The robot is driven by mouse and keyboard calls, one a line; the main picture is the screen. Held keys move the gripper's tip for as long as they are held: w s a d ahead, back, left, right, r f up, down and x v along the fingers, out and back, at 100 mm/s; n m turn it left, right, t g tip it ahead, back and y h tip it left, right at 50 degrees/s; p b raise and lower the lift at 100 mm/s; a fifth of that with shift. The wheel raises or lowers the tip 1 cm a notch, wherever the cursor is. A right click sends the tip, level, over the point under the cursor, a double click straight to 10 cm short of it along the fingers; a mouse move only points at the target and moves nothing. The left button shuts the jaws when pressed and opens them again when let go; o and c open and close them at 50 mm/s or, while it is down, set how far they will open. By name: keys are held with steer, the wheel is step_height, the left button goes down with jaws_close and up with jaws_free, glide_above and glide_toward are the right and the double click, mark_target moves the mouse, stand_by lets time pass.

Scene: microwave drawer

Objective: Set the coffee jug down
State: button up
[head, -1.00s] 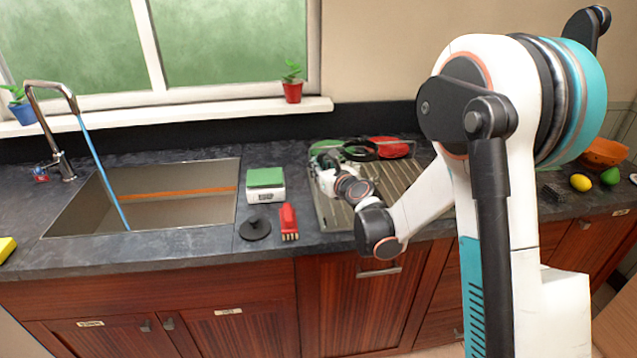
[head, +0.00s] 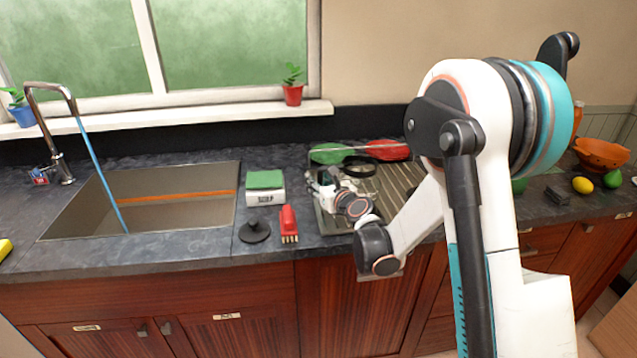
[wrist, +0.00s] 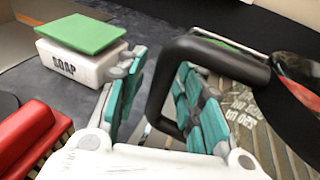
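The coffee jug (head: 360,167) shows as a black ring on the ribbed metal drainboard (head: 400,180) in the head view; my wrist hides part of it. In the wrist view its black handle (wrist: 165,85) loops between my gripper's teal fingers. My gripper (wrist: 155,95) is open around the handle, one finger outside the loop and one inside. A gap shows between the handle and the outer finger. In the head view my gripper (head: 328,178) is low over the drainboard's left end. The jug's base is hidden, so its contact with the drainboard cannot be seen.
Left of the drainboard are a white soap box with a green sponge (head: 265,187), a red brush (head: 289,225) and a black stopper (head: 255,231). Green (head: 330,154) and red (head: 388,150) flat pieces lie behind the jug. The sink (head: 145,205) is farther left.

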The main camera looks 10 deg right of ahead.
steer(key=shift+r, duration=0.1)
steer(key=shift+r, duration=0.15)
steer(key=s+d+r+n+g+p, duration=0.15)
steer(key=s+r+n, duration=0.35)
steer(key=s+n, duration=0.55)
steer(key=s+r+n+g+p, duration=0.1)
steer(key=s+r+n+g, duration=0.45)
steer(key=s, duration=0.85)
steer(key=s+d+n+h, duration=0.2)
steer(key=s+d+n, duration=0.1)
steer(key=s+n, duration=0.5)
steer(key=s+d+f+n+g+h, duration=0.1)
steer(key=s+d+n+h, duration=0.1)
steer(key=s+n, duration=0.6)
steer(key=s+d, duration=0.1)
steer(key=s, duration=0.1)
steer(key=shift+s+f+n+h, duration=0.25)
steer(key=shift+s+n+h, duration=0.05)
steer(key=shift+s, duration=0.05)
